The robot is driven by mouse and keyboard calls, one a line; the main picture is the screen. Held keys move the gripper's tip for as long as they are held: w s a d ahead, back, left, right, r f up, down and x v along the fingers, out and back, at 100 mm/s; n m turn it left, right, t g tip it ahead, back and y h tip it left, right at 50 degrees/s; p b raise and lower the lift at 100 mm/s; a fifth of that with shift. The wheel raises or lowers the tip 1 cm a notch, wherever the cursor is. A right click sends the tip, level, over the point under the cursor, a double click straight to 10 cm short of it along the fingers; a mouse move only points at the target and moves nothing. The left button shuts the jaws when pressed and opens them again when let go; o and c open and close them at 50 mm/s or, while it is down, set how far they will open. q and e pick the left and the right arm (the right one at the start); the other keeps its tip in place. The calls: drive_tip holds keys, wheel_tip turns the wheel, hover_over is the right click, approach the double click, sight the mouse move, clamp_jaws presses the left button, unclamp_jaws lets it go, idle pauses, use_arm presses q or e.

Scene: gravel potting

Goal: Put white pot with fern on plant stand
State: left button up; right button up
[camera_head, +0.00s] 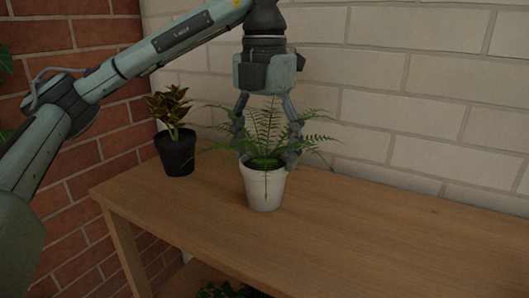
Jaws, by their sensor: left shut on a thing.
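The white pot (265,190) with a green fern (263,135) is upright at the wooden table, near its back left part. My left gripper (266,158) comes down from above and is shut on the white pot, with one finger on each side of its rim. The fern's fronds rise between the fingers and spread past them. I cannot tell for sure whether the pot's base touches the table top. My right gripper is not in view. I see no plant stand that I can make out for certain other than the wooden table (370,235).
A black pot (177,153) with a reddish-leaved plant stands at the table's left back corner, left of the white pot. A white brick wall (430,100) is close behind, a red brick wall (85,165) at the left. The table's right side is clear. Green leaves (228,291) show below the table.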

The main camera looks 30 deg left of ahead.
sight(265, 122)
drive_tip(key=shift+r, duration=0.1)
use_arm(q)
drive_tip(key=o, duration=1.9)
drive_tip(key=shift+f, duration=0.1)
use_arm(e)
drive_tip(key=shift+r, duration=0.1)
use_arm(q)
drive_tip(key=shift+r, duration=0.4)
wheel_tip(265, 122, up, 5)
drive_tip(key=shift+r+p, duration=0.1)
drive_tip(key=shift+p, duration=1.1)
wheel_tip(265, 122, up, 5)
drive_tip(key=shift+r+p, duration=0.1)
drive_tip(key=shift+p, duration=0.6)
drive_tip(key=shift+r, duration=0.55)
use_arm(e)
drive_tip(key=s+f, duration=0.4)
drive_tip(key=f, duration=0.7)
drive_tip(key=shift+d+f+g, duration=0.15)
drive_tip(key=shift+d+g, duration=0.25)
